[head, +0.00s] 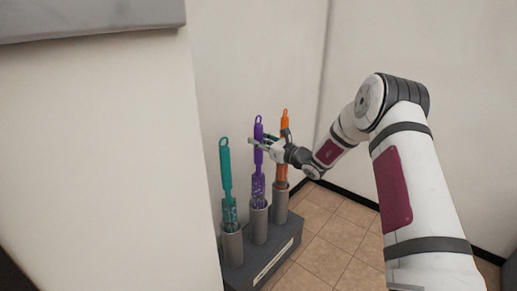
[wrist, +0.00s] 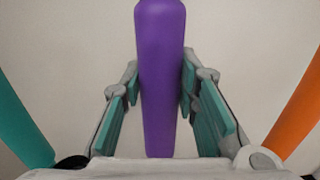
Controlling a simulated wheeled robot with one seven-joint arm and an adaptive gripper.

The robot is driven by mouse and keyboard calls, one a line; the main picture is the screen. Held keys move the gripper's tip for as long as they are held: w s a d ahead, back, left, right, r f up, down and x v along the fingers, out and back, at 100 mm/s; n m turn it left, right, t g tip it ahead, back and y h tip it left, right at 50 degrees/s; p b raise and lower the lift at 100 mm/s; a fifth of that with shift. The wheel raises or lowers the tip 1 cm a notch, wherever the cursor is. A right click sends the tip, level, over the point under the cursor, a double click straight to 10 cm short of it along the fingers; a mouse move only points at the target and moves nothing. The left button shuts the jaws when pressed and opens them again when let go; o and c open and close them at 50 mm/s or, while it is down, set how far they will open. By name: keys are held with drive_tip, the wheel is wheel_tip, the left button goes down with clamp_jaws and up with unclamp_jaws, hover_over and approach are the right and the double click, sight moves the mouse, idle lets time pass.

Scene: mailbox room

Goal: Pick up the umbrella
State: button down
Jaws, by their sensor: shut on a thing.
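A purple umbrella (head: 258,185) stands upright in the middle grey tube of a dark stand, with a loop at its top. My gripper (head: 257,145) is around its upper part, coming from the right. In the wrist view the purple shaft (wrist: 161,80) stands between the two teal-padded fingers of my gripper (wrist: 160,100), which are shut on it. A teal umbrella (head: 226,180) stands in the left tube and an orange umbrella (head: 284,120) in the right tube, partly hidden behind my gripper and wrist.
The dark stand (head: 285,240) sits on a tiled floor (head: 325,225) against the back wall. A pale wall (head: 100,150) with a grey ledge (head: 90,18) is close on the left. Tiled floor to the right of the stand is clear.

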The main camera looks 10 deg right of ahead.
wheel_tip(320, 180, up, 16)
drive_tip(key=p, duration=0.4)
hover_over(258, 116)
drive_tip(key=shift+w+d, duration=0.1)
drive_tip(key=shift+w, duration=0.05)
wheel_tip(258, 116, up, 9)
drive_tip(key=p, duration=0.6)
drive_tip(key=shift+r, duration=0.15)
